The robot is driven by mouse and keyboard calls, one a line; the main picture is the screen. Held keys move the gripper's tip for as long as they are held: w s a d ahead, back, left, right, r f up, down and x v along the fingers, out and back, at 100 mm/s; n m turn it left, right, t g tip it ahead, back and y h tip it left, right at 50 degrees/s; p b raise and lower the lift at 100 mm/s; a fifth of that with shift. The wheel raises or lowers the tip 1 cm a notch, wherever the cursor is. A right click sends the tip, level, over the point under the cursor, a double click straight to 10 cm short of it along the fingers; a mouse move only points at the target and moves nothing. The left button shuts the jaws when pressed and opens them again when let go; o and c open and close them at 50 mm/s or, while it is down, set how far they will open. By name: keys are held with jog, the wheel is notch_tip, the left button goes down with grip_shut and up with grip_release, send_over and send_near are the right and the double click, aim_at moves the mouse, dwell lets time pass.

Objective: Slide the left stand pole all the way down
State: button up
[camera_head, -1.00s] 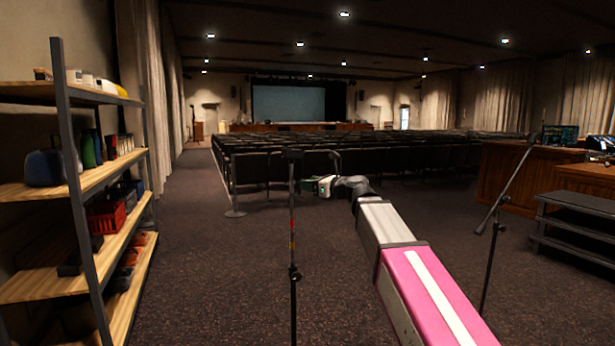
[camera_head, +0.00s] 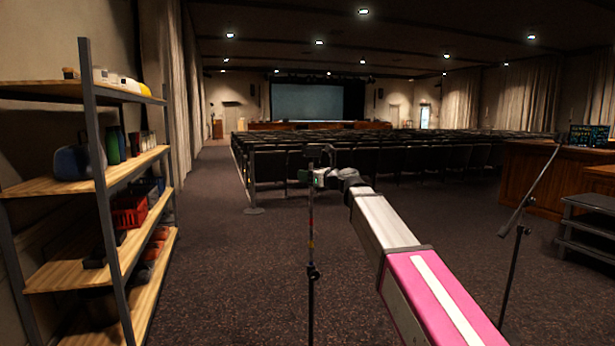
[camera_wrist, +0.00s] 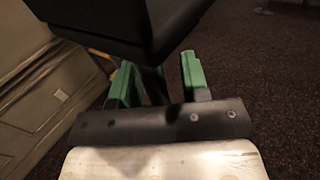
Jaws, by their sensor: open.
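The left stand pole (camera_head: 311,215) is a thin dark upright with coloured bands partway up and a dark clamp (camera_head: 313,272) lower down. A dark head (camera_head: 314,152) sits on its top. My gripper (camera_head: 312,178) is at the upper pole, just below this head. In the wrist view, the two green fingers of my gripper (camera_wrist: 160,78) are apart. A dark upright part, seemingly the pole, shows between them, nearer the left finger. A large dark block (camera_wrist: 115,25) looms above the fingers and hides part of the view. I cannot tell whether either finger touches the pole.
A shelf rack (camera_head: 88,200) with boxes and bottles stands at the left. A second stand (camera_head: 518,220) with a slanted boom is at the right, near a low black rack (camera_head: 585,222) and a wooden desk (camera_head: 540,180). Rows of seats (camera_head: 400,160) lie beyond; carpet between is clear.

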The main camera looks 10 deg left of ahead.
grip_shut()
notch_tip(320, 180, down, 30)
jog(key=shift+f, duration=0.25)
dwell(0.4)
grip_release()
jog(key=v, duration=1)
jog(key=shift+s+d, duration=0.2)
jog(key=shift+d, duration=0.1)
